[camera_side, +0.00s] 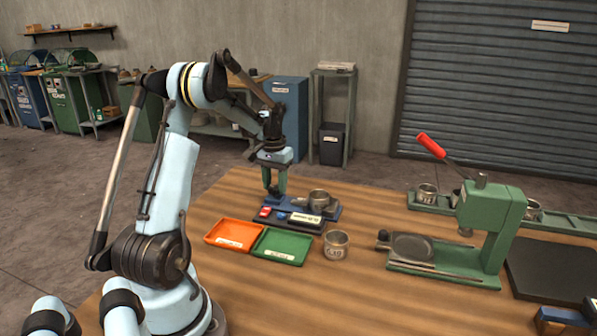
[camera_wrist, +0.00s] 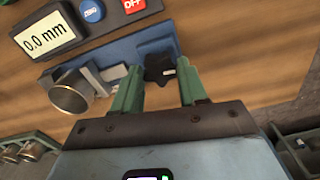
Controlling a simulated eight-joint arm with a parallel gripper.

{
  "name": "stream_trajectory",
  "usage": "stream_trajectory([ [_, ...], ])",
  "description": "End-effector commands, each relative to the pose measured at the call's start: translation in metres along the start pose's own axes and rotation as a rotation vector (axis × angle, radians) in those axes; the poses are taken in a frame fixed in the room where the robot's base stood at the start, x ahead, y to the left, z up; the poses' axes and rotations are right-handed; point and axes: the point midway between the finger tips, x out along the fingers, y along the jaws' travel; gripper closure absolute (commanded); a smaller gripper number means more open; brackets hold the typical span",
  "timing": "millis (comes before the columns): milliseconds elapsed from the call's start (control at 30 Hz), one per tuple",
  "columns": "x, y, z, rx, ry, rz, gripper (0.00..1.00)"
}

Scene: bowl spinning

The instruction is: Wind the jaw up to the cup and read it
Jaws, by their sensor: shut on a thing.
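My gripper (camera_wrist: 158,74) has its green fingers on both sides of a black knob (camera_wrist: 157,66), shut on it, at one end of a blue gauge base (camera_wrist: 125,52). A metal cup (camera_wrist: 74,92) stands at the other end of the base. A grey metal jaw (camera_wrist: 98,80) is beside the cup on the knob side; I cannot tell whether they touch. The display (camera_wrist: 47,36) reads 0.0 mm, with a blue button (camera_wrist: 92,10) and a red OFF button (camera_wrist: 133,5) beside it.
An orange tray (camera_side: 213,240) and a green tray (camera_side: 258,252) lie in front of the gauge. Another cup (camera_side: 336,246) stands right of them. A green press (camera_side: 492,225) with a red handle, a rack (camera_side: 570,222) with several cups and a dark mat (camera_side: 560,270) are at right.

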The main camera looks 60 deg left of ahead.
Motion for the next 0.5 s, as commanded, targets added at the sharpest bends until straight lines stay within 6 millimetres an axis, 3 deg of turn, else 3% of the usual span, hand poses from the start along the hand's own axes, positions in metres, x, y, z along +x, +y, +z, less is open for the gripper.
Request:
stream_trajectory([
  [500,-0.0008,0.0011,0.0002,0.490,0.000,0.000,0.88],
])
